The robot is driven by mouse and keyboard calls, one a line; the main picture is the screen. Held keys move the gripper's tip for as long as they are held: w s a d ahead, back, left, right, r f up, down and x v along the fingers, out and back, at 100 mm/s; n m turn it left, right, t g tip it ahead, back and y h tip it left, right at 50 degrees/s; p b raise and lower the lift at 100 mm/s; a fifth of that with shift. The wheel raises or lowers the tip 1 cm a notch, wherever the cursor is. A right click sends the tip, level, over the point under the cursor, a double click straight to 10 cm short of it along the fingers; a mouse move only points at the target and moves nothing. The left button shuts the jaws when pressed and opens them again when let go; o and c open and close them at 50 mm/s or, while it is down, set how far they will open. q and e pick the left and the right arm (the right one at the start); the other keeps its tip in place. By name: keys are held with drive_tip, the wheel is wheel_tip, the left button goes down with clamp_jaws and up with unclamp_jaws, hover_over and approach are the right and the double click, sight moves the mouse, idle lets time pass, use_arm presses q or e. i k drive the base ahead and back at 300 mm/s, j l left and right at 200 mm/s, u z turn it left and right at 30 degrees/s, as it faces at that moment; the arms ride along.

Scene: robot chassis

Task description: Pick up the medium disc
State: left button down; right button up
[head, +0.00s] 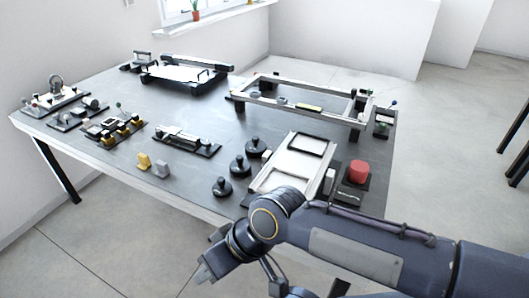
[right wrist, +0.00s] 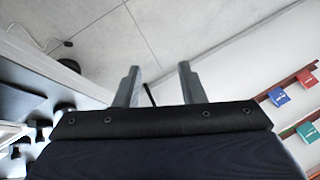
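Three black discs with upright knobs stand in a slanted row near the front edge of the table: a near one (head: 221,188), a middle one (head: 240,166) and a far one (head: 255,148). They look close in size, so I cannot tell for sure which is the medium disc. My right arm comes in from the right, with its wrist in front of the table's front edge. The right gripper shows in the right wrist view (right wrist: 158,85), with its two fingers apart and nothing between them. It is clear of the discs. My left gripper is not in view.
The grey table (head: 200,112) also bears a white tray (head: 289,165), a red cylinder (head: 358,171), an open metal frame (head: 300,102), a black-and-white chassis part (head: 183,74) and a black bracket (head: 186,140). Small yellow and grey pieces (head: 144,161) stand left of the discs.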

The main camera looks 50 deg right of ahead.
sight(240, 166)
drive_tip(key=i+l+z, duration=0.1)
drive_tip(key=z, duration=0.35)
drive_tip(key=i+z, duration=0.55)
drive_tip(key=z, duration=0.3)
drive_tip(key=i+j+z, duration=0.1)
drive_tip(key=i+z, duration=0.15)
drive_tip(key=z, duration=0.2)
drive_tip(key=i+j+z, duration=0.15)
drive_tip(key=z, duration=0.25)
